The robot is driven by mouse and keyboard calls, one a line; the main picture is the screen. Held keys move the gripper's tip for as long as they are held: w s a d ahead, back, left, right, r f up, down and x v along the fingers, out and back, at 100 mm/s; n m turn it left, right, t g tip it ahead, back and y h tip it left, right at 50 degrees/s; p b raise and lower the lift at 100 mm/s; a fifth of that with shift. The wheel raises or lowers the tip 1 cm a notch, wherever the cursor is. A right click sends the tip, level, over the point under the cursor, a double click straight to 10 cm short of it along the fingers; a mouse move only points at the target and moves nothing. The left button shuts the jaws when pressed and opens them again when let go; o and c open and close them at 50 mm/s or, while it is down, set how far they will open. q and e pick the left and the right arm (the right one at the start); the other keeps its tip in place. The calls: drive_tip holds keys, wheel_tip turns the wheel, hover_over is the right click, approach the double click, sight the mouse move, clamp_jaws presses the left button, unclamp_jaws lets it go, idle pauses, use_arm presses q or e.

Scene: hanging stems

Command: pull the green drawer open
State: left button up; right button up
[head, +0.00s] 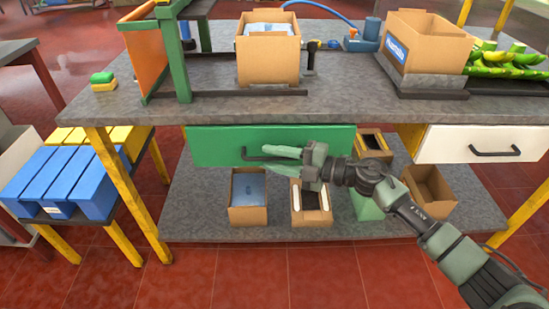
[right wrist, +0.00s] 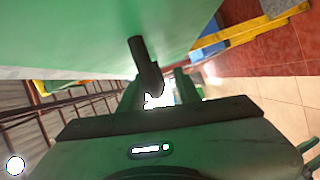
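The green drawer (head: 215,146) sits under the front of the grey table, its front face looking closed. Its dark bar handle (head: 250,155) runs across the front. My right gripper (head: 282,157) is at the right part of the handle and hides some of it. In the right wrist view the handle (right wrist: 144,62) reaches down between the two fingers of my right gripper (right wrist: 160,92), with a bright gap showing beside it. The fingers look open around the bar; contact cannot be seen. The green drawer front (right wrist: 90,35) fills the upper left there. My left gripper is not in view.
A white drawer (head: 450,143) with its own handle is to the right. Below, a shelf (head: 200,220) holds several cardboard boxes (head: 248,215). Blue bins (head: 60,185) stand at left. A cardboard box (head: 268,65) and a green frame (head: 176,60) are on the tabletop. The floor in front is clear.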

clamp_jaws()
idle(1.4)
